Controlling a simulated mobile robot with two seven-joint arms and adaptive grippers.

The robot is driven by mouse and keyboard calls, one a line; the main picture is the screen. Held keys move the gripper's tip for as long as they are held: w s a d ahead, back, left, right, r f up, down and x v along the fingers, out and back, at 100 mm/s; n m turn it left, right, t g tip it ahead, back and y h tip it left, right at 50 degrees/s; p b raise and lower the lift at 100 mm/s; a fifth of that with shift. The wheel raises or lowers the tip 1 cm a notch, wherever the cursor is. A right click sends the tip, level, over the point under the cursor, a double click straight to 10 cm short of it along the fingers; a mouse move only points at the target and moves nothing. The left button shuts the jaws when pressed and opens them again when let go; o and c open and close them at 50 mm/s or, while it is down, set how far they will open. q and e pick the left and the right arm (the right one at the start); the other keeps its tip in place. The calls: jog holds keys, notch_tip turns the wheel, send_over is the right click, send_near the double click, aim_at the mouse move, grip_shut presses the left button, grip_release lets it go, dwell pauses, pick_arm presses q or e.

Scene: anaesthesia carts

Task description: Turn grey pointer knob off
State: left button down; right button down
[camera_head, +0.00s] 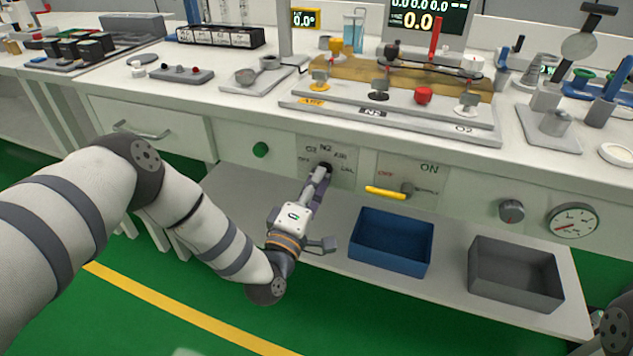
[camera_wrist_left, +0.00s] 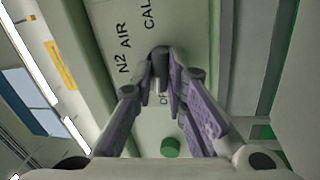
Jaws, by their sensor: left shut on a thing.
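The dark grey pointer knob (camera_head: 325,167) is on a pale panel (camera_head: 345,179) in the cart's front, with N2, AIR and CAL lettered around it. My left gripper (camera_head: 321,175) reaches up to it from below left and is shut on it. In the left wrist view the knob (camera_wrist_left: 160,63) sits between the two fingertips (camera_wrist_left: 161,70), below the AIR and CAL lettering. The fingers hide much of the knob, so I cannot tell which mark it points at. My right gripper is out of view.
A green button (camera_head: 261,149) is left of the panel. A yellow lever (camera_head: 385,193) on an ON/OFF panel, a round grey knob (camera_head: 511,210) and a gauge (camera_head: 573,220) are to the right. Blue (camera_head: 391,262) and grey (camera_head: 514,296) bins stand on the lower shelf.

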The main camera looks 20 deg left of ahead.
pick_arm(q)
jog(key=c, duration=1.6)
grip_release()
jog(key=v, duration=1.2)
jog(key=shift+s, duration=0.1)
